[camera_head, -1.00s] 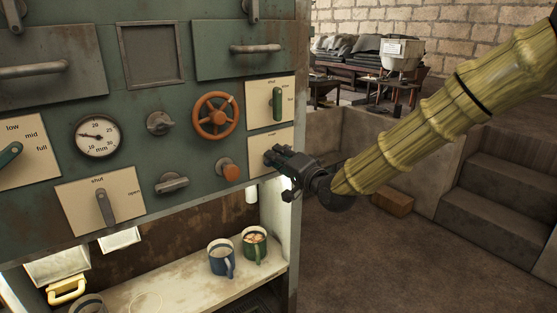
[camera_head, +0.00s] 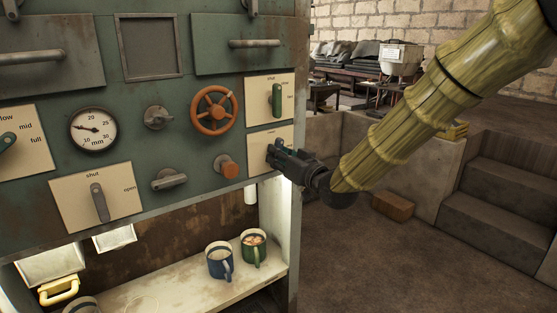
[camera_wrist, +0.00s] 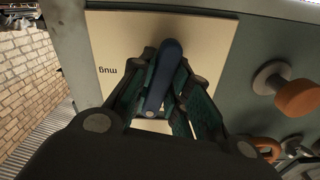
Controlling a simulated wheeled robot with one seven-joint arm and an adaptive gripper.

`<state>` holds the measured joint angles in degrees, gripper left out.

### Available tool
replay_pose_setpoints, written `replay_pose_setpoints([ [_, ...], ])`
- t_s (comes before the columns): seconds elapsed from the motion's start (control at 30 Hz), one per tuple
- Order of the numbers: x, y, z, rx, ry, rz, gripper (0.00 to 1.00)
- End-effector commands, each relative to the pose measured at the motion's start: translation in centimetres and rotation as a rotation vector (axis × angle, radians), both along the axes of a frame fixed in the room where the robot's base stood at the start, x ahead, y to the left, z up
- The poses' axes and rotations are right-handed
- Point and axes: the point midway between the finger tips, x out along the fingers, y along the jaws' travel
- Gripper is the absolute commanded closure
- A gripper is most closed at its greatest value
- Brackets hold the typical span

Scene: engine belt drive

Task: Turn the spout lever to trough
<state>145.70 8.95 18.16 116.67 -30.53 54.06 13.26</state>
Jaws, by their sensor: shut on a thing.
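The spout lever is a dark blue bar on a cream plate (camera_head: 258,136) at the right edge of the green panel in the head view. In the wrist view the lever (camera_wrist: 165,75) runs between my fingers, its rounded end near the top. The plate (camera_wrist: 205,40) carries the word "mug", upside down there, left of the lever. My gripper (camera_wrist: 158,95) is shut on the lever, with a finger on each side. In the head view my gripper (camera_head: 281,156) covers most of the lever and the plate's lower part. Any other label is hidden or unreadable.
An orange handwheel (camera_head: 213,109) and an orange knob (camera_head: 229,168) sit left of the plate. Another plate with a green lever (camera_head: 276,100) is just above. A blue mug (camera_head: 219,262) and a green mug (camera_head: 253,247) stand on the shelf below.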

Motion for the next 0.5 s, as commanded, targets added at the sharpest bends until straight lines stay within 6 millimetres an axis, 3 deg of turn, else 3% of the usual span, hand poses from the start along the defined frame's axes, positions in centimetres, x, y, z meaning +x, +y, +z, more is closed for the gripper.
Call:
replay_pose_setpoints([
  [0.5,-0.05,-0.06,-0.44,-0.190,-0.130,0.001,1.00],
])
